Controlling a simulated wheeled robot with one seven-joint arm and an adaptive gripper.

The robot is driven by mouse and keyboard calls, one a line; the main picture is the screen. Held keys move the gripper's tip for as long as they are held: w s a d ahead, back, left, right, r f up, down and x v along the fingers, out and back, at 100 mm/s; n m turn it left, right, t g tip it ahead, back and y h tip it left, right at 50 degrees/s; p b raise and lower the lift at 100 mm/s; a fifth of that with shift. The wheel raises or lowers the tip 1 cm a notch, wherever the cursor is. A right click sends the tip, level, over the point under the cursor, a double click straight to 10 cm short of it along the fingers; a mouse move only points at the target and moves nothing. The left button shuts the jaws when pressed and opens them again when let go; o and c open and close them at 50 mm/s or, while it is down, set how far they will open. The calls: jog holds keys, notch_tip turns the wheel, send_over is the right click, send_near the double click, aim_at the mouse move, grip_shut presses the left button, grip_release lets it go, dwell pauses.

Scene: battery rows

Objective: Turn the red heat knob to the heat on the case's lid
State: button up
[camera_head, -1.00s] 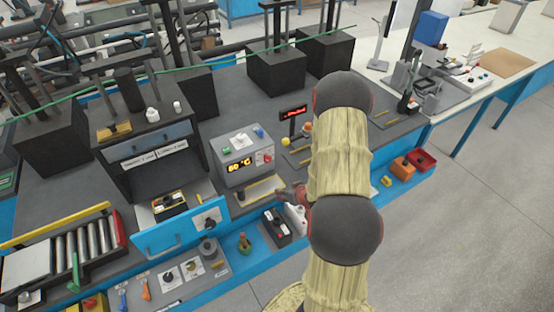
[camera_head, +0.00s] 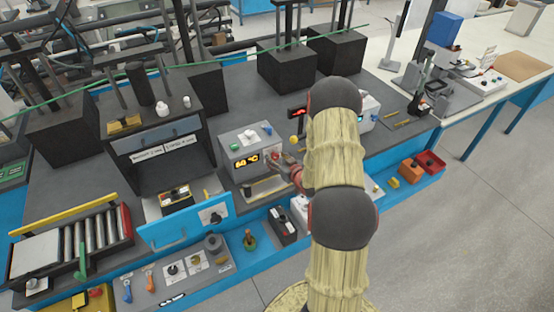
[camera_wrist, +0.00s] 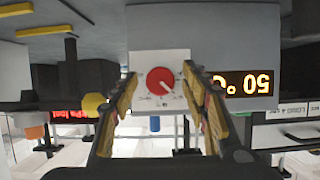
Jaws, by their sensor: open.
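The red heat knob (camera_wrist: 161,81) sits on a white dial plate on the front of a grey heater box (camera_head: 233,138). The lit orange display (camera_head: 246,160) beside it shows a temperature in °C; it also appears upside down in the wrist view (camera_wrist: 248,83). My gripper (camera_head: 288,168) is at the box front. In the wrist view its open fingers (camera_wrist: 160,92) stand either side of the knob; I cannot tell whether they touch it. In the head view my gripper partly hides the knob. I cannot make out a heat marking on a case lid.
A black cabinet (camera_head: 158,165) with white labels stands left of the box, with an open blue door (camera_head: 186,224) below. A small red-lit display (camera_head: 297,113) and a yellow ball (camera_head: 293,140) are close to my arm. The bench front holds several tools.

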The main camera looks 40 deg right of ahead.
jog(key=shift+w, duration=0.1)
jog(key=shift+c, duration=0.8)
jog(key=c, duration=1)
jog(key=shift+m, duration=0.3)
jog(key=shift+d+m+t+y, duration=0.15)
jog(key=shift+m+t+y, duration=0.25)
jog(key=shift+m+y, duration=0.65)
jog(key=shift+f+m+t+y+p, duration=0.1)
jog(key=shift+m+t+y+p, duration=0.55)
jog(key=shift+m, duration=1)
jog(key=o, duration=1.2)
jog(key=shift+c, duration=0.2)
